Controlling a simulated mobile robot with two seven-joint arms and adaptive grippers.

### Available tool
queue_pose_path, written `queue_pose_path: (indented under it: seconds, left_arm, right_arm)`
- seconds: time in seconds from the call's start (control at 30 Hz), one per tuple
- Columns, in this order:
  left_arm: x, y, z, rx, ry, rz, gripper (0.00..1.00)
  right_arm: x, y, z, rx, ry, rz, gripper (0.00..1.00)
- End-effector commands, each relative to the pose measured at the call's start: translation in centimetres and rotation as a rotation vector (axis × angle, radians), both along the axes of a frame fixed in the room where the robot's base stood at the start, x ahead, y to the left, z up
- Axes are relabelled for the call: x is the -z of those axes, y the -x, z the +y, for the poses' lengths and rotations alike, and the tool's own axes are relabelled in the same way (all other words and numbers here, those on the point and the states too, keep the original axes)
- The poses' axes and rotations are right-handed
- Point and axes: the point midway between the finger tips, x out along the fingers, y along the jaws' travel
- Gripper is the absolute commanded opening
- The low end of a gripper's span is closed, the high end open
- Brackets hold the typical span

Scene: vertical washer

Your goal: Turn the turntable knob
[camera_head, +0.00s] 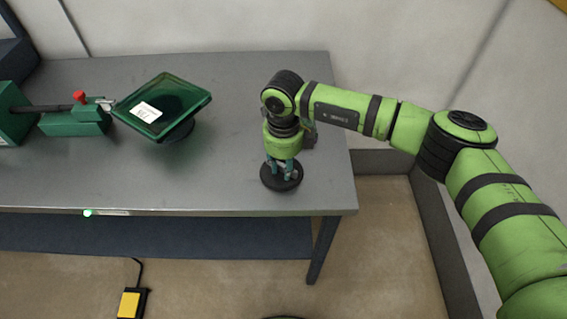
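A round black disc (281,185) lies on the grey table near its front right corner; it looks like the turntable. My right gripper (283,172) points straight down over the disc, with its fingertips at the disc's middle. The fingers hide the centre, so I cannot make out a knob there or tell whether they are closed on one. My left gripper is out of view.
A green square tray (183,95) with a white label sits tilted on a dark round base. Left of it is a green clamp-like device (75,123) with a red knob (79,96). The table (225,160) is bare between tray and disc. A yellow pedal (130,303) lies on the floor.

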Motion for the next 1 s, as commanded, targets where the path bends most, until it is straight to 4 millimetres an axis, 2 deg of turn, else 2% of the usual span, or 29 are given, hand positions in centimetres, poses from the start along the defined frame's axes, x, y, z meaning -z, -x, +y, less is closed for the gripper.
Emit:
queue_pose_path:
  seconds: [0.27, 0.47, 0.67, 1.0]
  left_arm:
    - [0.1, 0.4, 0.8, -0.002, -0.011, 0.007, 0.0]
    - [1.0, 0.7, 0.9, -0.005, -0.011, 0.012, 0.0]
    - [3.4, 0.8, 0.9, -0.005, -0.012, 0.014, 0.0]
    - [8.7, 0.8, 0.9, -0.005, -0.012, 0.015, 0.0]
  right_arm:
    - [0.0, 0.0, 0.0, -0.001, 0.0, 0.0, 0.0]
    - [0.2, -0.1, 0.0, -0.036, 0.0, -0.001, 0.0]
    - [0.5, -0.2, -0.1, -0.14, 0.001, -0.004, 0.0]
    - [0.6, -0.4, -0.3, -0.441, 0.001, -0.006, 0.0]
